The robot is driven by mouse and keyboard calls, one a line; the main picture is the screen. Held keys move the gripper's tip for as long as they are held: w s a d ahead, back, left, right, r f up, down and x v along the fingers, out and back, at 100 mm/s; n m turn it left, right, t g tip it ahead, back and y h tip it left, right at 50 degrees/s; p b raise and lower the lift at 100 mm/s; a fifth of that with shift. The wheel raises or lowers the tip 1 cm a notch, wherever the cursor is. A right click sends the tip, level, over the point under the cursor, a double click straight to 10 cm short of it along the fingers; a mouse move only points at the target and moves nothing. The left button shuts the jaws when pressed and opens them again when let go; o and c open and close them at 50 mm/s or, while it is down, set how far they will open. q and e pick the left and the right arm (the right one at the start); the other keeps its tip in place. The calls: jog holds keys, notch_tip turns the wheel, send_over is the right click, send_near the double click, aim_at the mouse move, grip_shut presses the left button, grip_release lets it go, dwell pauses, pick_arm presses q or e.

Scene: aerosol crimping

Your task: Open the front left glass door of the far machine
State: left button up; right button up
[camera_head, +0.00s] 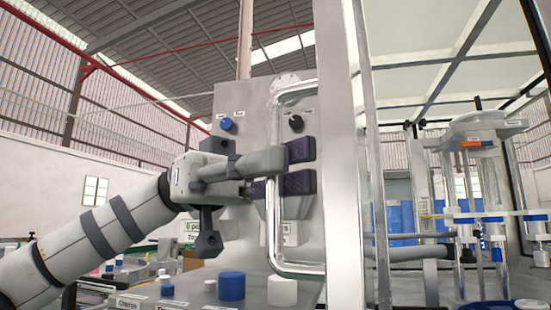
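The front of a machine shows at the centre, with a pale metal door post (341,150) running upright. A chrome loop handle (274,225) stands out to the left of the post. The glass itself is hard to make out. My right gripper is not in view.
A grey panel with a blue knob (227,124) and a black knob (296,123) stands behind the gripper. A blue cylinder (231,287) and a white one (282,291) sit below it. Crimping equipment (478,200) stands inside the frame at right.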

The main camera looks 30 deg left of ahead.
pick_arm(q)
jog(key=shift+o, duration=0.8)
jog(key=shift+r, duration=0.1)
jog(key=shift+a, duration=0.1)
jog(key=v, duration=1.2)
